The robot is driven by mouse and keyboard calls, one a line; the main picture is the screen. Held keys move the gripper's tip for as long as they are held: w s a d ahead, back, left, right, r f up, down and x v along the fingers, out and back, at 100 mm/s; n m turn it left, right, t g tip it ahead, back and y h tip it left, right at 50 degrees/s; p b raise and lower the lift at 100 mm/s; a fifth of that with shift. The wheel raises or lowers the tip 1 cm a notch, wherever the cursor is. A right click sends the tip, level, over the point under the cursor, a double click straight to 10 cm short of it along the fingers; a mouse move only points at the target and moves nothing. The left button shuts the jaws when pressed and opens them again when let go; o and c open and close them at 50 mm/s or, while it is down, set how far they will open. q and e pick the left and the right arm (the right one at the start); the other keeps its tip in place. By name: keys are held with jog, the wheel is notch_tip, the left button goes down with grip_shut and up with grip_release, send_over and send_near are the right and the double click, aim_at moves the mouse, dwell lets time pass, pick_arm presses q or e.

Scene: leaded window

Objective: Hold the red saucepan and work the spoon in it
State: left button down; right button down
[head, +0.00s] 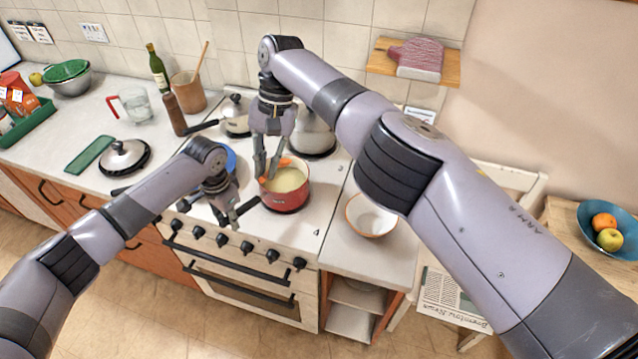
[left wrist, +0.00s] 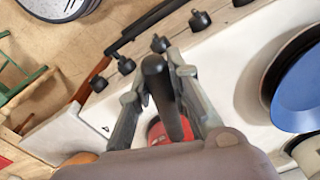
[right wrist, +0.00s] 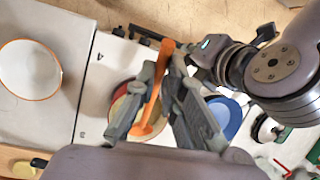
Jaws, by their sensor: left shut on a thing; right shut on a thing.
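The red saucepan (head: 287,200) stands at the front right of the white stove with a pale creamy filling (head: 289,178). My left gripper (head: 233,221) is at its left side. In the left wrist view this gripper (left wrist: 165,95) is shut on the saucepan's dark handle (left wrist: 155,72), with a bit of the red pan (left wrist: 157,131) behind. My right gripper (head: 266,170) is above the pan, shut on the orange spoon (right wrist: 164,62). In the right wrist view the spoon's lower end reaches down over the filling; the fingers partly hide the pan.
A blue pan (left wrist: 298,92) is left of the saucepan, partly behind my left arm. Lidded pots (head: 313,136) stand at the stove's back. A white bowl with an orange rim (head: 371,216) stands on the counter to the right. A silver lid (head: 122,155) lies on the left counter.

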dwell(0.3)
pick_arm(q)
jog(key=c, duration=1.4)
grip_release()
jog(key=shift+s+f, duration=0.1)
jog(key=shift+s, duration=0.05)
notch_tip(320, 180, up, 12)
jog(key=shift+r, duration=0.1)
